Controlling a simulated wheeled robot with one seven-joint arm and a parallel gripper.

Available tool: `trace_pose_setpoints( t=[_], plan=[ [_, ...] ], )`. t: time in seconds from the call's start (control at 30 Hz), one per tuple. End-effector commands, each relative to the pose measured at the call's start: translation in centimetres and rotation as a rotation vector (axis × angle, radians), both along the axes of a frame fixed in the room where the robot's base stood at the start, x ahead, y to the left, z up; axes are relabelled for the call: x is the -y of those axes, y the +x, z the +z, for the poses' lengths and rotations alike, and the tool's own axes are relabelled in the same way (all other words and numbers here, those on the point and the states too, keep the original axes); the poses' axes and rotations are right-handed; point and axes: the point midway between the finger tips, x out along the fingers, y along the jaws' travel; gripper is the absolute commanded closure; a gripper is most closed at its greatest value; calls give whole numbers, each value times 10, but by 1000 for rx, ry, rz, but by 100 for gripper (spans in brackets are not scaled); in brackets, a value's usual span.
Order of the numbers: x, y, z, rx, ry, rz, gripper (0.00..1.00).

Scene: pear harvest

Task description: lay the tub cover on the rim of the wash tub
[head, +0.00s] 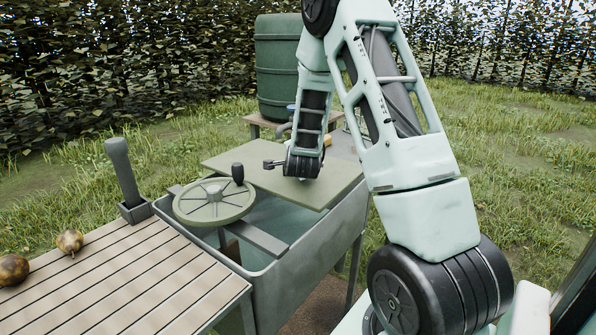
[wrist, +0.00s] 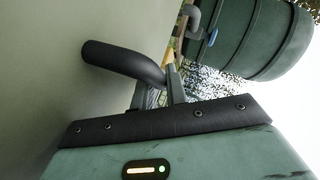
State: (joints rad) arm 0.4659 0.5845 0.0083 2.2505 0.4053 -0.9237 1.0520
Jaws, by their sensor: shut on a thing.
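The tub cover (head: 228,159) is a flat olive-green board over the far part of the grey wash tub (head: 305,265). The board looks about level, but I cannot tell whether its underside touches the rim. In the wrist view the cover's plain face (wrist: 40,90) fills the left side, with a black bent handle (wrist: 115,62) standing off it. My gripper (wrist: 172,88) is shut on this handle. In the head view my wrist hides most of the grip. The near part of the tub is uncovered.
A spoked hand wheel (head: 213,203) with a black knob sits over the tub's near left, close to the cover's edge. A slatted table (head: 120,275) with two pears (head: 70,241) adjoins the tub. A green barrel (head: 277,70) stands behind; it also shows in the wrist view (wrist: 255,35).

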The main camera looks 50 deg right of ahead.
Motion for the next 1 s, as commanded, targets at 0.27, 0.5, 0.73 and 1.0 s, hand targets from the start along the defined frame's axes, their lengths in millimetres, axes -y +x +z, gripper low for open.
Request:
trace_pose_setpoints(
  t=[0.27,0.5,0.73,1.0],
  plan=[
    [1,0,-31,1,0,-1,100],
    [0,1,-40,4,-3,1,100],
    [0,0,-42,0,0,0,64],
    [-1,-1,-41,0,0,0,64]
  ],
)
